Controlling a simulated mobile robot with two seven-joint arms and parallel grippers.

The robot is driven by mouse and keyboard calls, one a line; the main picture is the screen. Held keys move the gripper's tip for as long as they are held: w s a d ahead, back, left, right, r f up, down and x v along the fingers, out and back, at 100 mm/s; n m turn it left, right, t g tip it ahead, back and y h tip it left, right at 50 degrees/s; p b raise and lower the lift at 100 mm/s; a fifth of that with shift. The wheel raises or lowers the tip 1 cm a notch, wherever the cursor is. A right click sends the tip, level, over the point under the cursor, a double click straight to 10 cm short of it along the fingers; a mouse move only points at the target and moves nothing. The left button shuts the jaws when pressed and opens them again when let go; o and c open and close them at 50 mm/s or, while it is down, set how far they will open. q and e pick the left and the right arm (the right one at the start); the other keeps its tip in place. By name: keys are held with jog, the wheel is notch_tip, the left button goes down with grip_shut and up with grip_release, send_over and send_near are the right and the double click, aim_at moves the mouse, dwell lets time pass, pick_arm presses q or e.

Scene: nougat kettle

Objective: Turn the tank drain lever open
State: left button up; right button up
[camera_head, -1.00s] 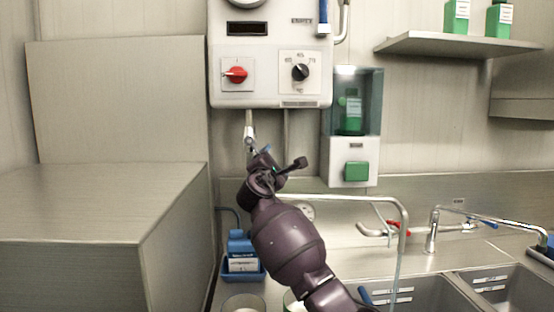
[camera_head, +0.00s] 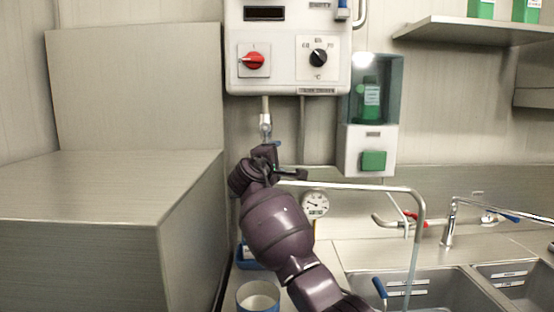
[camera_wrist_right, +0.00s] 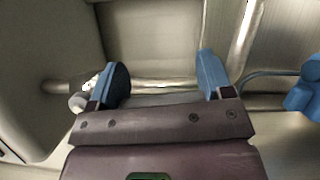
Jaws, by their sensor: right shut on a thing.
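The tank (camera_head: 288,70) is a white wall box with a red knob, a black dial and a lettered label near its upper right. A pipe with a metal valve (camera_head: 265,128) comes down below it. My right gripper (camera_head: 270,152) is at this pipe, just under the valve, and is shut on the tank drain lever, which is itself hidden. In the right wrist view my right gripper's blue fingertips (camera_wrist_right: 163,82) stand apart, with the pipe behind them and the valve (camera_wrist_right: 82,98) beside the left finger. My left gripper is not in view.
A blue-handled part (camera_head: 342,10) hangs at the tank's upper right. A green soap dispenser (camera_head: 371,150) is on the wall to the right. A tall tap pipe (camera_head: 417,235) stands over the sinks (camera_head: 440,275). A large steel box (camera_head: 110,240) fills the left. A cup (camera_head: 258,297) stands below my arm.

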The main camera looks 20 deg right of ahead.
jog(key=shift+f, duration=0.1)
jog(key=o, duration=1.3)
jog(key=v, duration=1)
jog(key=shift+s+a+p, duration=0.3)
